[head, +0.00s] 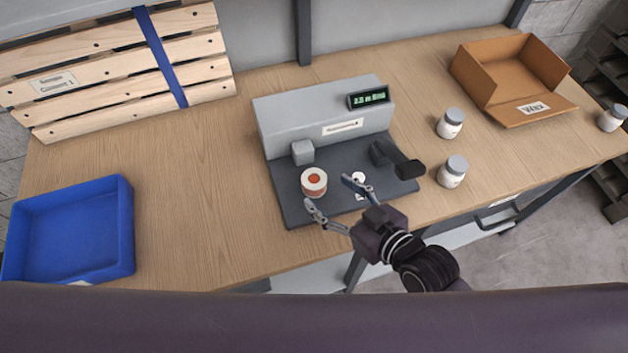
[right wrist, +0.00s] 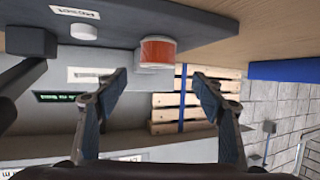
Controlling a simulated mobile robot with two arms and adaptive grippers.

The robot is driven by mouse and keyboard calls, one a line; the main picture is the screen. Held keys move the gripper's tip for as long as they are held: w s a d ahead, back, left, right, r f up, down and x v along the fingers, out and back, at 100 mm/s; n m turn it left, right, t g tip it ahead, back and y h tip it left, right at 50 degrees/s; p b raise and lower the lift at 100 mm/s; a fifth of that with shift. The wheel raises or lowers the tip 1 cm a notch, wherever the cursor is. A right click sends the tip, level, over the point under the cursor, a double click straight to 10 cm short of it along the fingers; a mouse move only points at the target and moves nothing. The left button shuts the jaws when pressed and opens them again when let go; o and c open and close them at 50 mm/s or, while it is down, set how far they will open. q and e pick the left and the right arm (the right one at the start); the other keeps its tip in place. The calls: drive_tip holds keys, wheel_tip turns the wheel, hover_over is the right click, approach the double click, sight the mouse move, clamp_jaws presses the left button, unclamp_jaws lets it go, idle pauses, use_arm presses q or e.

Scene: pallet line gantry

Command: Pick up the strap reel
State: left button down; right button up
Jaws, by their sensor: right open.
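The strap reel (head: 314,182) is a short white and red-orange cylinder. It stands on the dark base plate (head: 290,206) of the grey machine, near the plate's front left part. In the right wrist view the reel (right wrist: 157,52) shows beyond the fingertips, between them. My right gripper (head: 329,195) is open and empty, at the front edge of the plate, just right of and in front of the reel. Its fingers (right wrist: 160,78) do not appear to touch the reel. My left gripper is not in view.
The grey machine body (head: 280,122) with a lit display stands behind the reel. A grey block (head: 302,152) and a dark lever (head: 397,160) are close by. White jars (head: 452,172), a cardboard box (head: 511,80) and a blue tray (head: 127,225) stand farther off.

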sight(314, 180)
drive_tip(key=shift+x, duration=1.25)
drive_tip(key=shift+p+x, duration=0.7)
drive_tip(key=shift+x, duration=1.95)
drive_tip(key=shift+d+f, duration=0.2)
drive_tip(key=c, duration=1.3)
drive_tip(key=shift+r, duration=0.1)
